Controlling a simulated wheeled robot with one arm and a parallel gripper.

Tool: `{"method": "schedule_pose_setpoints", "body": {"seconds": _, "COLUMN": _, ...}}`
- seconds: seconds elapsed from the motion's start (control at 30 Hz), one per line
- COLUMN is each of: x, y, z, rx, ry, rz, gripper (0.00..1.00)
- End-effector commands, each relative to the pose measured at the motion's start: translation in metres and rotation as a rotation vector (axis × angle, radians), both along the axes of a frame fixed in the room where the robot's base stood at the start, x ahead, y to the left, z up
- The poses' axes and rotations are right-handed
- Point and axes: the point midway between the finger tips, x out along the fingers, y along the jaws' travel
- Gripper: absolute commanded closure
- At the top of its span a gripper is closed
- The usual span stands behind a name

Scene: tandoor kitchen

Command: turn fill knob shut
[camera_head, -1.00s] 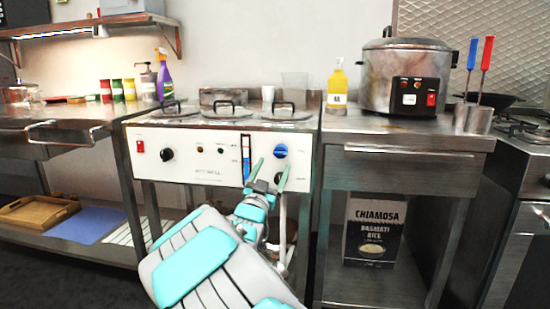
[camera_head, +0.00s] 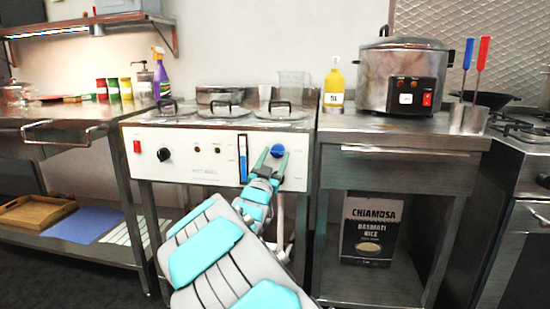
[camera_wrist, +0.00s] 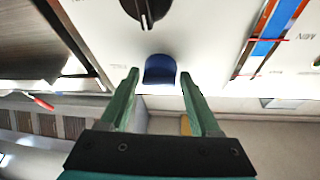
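The blue knob (camera_head: 277,151), which looks like the fill knob, sits on the right part of the white front panel (camera_head: 205,152) of the steel appliance. My gripper (camera_head: 273,158) is right in front of it with its green fingers apart. In the wrist view the blue knob (camera_wrist: 160,70) lies between and slightly beyond the fingertips (camera_wrist: 160,74), with a gap on each side. A black knob (camera_wrist: 147,10) shows farther up in the wrist view; in the head view my gripper hides it. How the blue knob is turned is hard to tell.
A level gauge (camera_head: 243,158) with blue in its lower part is left of the blue knob. Another black knob (camera_head: 164,154) and a red switch (camera_head: 137,146) are farther left. Lidded wells are on top. A steel counter (camera_head: 400,135) with a cooker (camera_head: 403,75) stands at right.

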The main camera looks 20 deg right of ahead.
Motion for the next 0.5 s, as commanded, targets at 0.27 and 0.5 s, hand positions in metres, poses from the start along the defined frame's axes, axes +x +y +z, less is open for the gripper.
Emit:
{"method": "schedule_pose_setpoints", "body": {"seconds": 0.27, "x": 0.0002, "y": 0.0004, "z": 0.0001, "rx": 0.0, "ry": 0.0, "rz": 0.001, "gripper": 0.69}}
{"method": "schedule_pose_setpoints", "body": {"seconds": 0.5, "x": 0.0004, "y": 0.0008, "z": 0.0002, "rx": -0.001, "ry": 0.0, "rz": 0.002, "gripper": 0.96}}
